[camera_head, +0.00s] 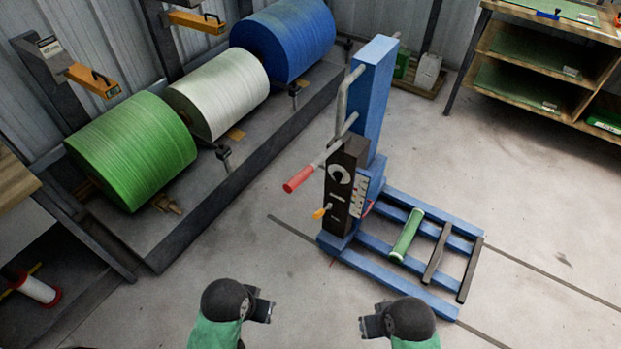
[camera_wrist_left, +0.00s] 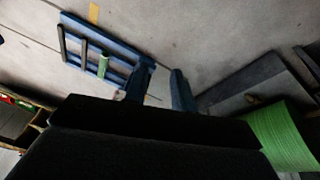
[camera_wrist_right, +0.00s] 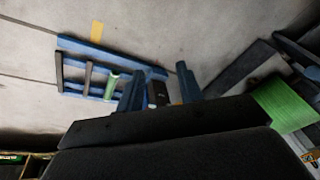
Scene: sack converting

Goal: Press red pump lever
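The red pump lever (camera_head: 299,179) is a red grip on a grey rod. It sticks out to the left and slants down from the black pump box (camera_head: 344,190) on the blue lift (camera_head: 371,95). My left gripper (camera_head: 264,304) is below and left of the lever, apart from it, with its fingers spread and empty. My right gripper (camera_head: 368,320) is below the lift's base, also spread and empty. Both wrist views show two separated fingers with nothing between them in grip. The red grip cannot be made out in the wrist views.
A small orange knob (camera_head: 320,213) sits low on the pump box. The lift's blue fork frame (camera_head: 388,273) holds a green roller (camera_head: 407,235). The floor before the lift is clear.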

